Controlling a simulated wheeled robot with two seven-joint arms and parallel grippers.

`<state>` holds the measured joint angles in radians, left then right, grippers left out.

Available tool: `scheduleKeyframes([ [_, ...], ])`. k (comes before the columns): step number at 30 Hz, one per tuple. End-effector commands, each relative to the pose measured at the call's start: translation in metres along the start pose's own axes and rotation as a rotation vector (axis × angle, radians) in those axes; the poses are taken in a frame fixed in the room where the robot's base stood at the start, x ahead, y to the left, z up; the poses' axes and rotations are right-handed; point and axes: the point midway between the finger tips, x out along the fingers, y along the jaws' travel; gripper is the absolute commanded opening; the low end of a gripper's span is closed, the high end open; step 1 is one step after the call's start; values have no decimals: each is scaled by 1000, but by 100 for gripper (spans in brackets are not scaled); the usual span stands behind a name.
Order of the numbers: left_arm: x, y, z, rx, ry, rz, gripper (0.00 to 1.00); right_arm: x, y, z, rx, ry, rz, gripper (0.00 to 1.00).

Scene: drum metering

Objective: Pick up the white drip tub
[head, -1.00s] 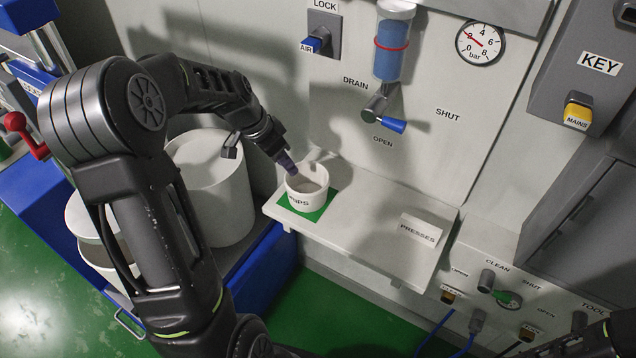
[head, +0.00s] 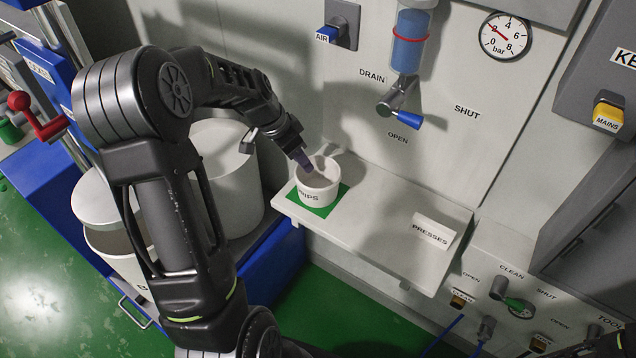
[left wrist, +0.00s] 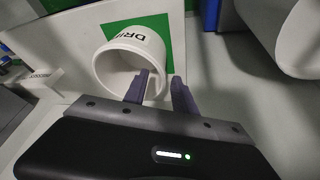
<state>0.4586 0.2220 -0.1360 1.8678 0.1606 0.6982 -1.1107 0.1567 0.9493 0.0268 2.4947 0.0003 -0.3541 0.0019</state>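The white drip tub (head: 318,191), with dark lettering on its side, stands upright on a green square (head: 337,203) on the white shelf.
The shelf (head: 385,222) is clear between the tub and the PRESSES sign (head: 433,230). A drain valve with a blue handle (head: 408,119) is on the wall above. Large white drums (head: 228,180) stand left of the shelf, beneath my left arm.

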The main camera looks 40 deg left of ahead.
Motion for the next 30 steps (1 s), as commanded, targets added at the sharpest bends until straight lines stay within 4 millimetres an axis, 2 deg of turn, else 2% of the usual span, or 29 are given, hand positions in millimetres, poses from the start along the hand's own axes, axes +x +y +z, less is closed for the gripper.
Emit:
scheduleKeyframes([
  [11,5,0,0,-2,0,0,32,-2,-1,0,1,-1,1,36],
  [21,48,0,0,-1,-1,0,32,-15,-4,2,4,-5,5,36],
  [30,54,0,0,-2,1,-1,32,-14,-4,2,4,-5,6,36],
])
